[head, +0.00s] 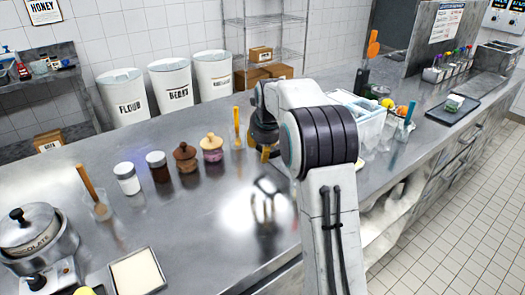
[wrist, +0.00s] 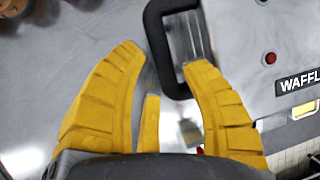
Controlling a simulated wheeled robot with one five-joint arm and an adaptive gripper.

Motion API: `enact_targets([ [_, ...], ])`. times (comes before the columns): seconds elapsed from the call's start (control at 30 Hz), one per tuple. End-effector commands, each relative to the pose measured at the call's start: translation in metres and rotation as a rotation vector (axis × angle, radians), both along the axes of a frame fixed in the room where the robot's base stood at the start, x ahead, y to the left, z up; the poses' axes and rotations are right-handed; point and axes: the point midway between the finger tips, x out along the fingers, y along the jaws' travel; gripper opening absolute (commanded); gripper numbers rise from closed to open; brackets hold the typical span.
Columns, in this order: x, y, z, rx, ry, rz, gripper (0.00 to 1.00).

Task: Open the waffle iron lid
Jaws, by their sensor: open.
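The waffle iron (wrist: 262,30) is a grey metal body at the upper right of the wrist view. It has a "WAFFL" label, a red button and a black looped handle (wrist: 153,42). My gripper (wrist: 166,58) is open, with yellow fingers. The left bar of the handle shows between the two fingertips, and the right fingertip overlaps the loop's opening. I cannot tell whether either finger touches the handle. In the head view my gripper (head: 265,150) is low over the counter and mostly hidden by my arm. The waffle iron is not distinguishable there.
The steel counter (head: 215,235) has bare room left of my arm. A chocolate pot (head: 32,235) and a pale tray (head: 137,272) are at lower left.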

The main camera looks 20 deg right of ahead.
Motion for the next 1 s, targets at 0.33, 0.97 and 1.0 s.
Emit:
enact_targets([
  [0.33,0.0060,-0.0013,-0.0136,0.000,-0.001,0.001,0.41],
  [0.97,0.0061,-0.0014,-0.0133,0.000,-0.001,0.001,0.08],
  [1.0,0.0061,-0.0014,-0.0133,0.000,-0.001,0.001,0.04],
])
